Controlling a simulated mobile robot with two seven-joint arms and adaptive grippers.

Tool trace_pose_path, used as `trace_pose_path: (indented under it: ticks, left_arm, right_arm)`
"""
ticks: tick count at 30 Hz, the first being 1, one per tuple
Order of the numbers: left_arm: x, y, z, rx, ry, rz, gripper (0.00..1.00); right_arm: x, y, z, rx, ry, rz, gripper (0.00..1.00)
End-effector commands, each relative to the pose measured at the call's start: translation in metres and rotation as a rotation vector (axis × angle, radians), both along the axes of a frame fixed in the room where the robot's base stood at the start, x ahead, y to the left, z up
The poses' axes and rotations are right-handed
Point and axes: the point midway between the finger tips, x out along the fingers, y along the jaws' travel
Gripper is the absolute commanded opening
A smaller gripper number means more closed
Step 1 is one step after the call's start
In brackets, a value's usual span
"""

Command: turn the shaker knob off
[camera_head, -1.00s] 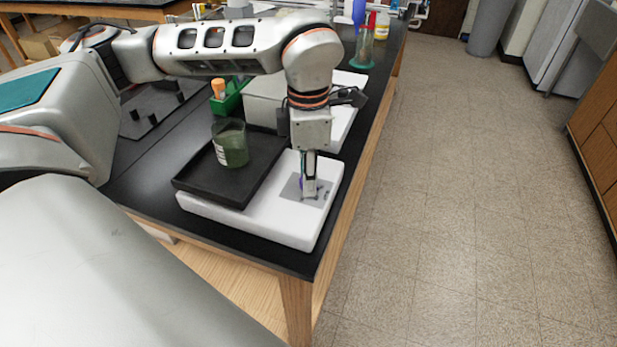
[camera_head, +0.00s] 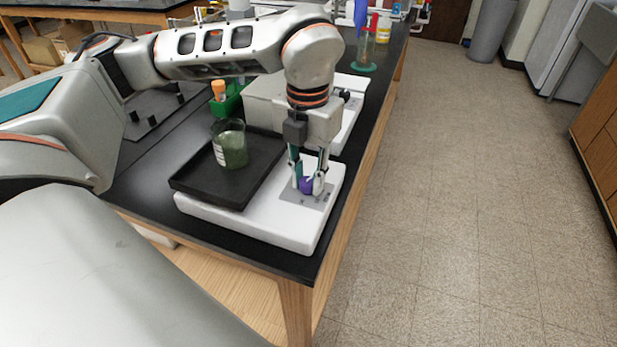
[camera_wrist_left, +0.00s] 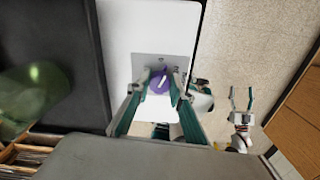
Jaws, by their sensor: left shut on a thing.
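The white shaker (camera_head: 255,222) sits near the front corner of the black bench, with a grey control panel (camera_head: 318,200) on its right side. Its purple knob (camera_head: 306,186) is between the fingertips of my left gripper (camera_head: 309,188), which points down and is shut on it. The left wrist view shows the knob (camera_wrist_left: 158,86) from above, with a white mark slanting to the upper right. A finger touches each side. My right gripper (camera_wrist_left: 241,100) shows in the left wrist view, open and empty, over the floor side. It is out of the head view.
A black tray (camera_head: 190,185) on the shaker holds a beaker of green liquid (camera_head: 231,150) left of my gripper. Behind stand a white device (camera_head: 350,103), a green rack (camera_head: 228,103) and a cylinder with a green base (camera_head: 363,67). The floor right of the bench is clear.

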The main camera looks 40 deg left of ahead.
Motion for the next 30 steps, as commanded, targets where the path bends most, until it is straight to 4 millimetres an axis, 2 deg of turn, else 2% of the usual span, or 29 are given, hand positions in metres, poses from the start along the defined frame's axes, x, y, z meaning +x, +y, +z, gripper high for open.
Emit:
trace_pose_path:
  ticks: [6, 15, 30]
  left_arm:
    - [0.0005, 0.0004, 0.0006, -0.001, -0.002, 0.18, 0.0]
    - [0.001, 0.0007, 0.0014, -0.001, -0.005, 0.347, 0.0]
    - [0.0011, 0.001, 0.0018, -0.001, -0.005, 0.418, 0.0]
  right_arm:
    - [-0.0008, 0.0, -0.003, 0.0, 0.002, 0.001, 0.59]
    - [-0.0014, 0.0, -0.0051, 0.0, 0.004, 0.0, 0.59]
    - [-0.0017, 0.0, -0.0058, 0.0, 0.004, 0.0, 0.59]
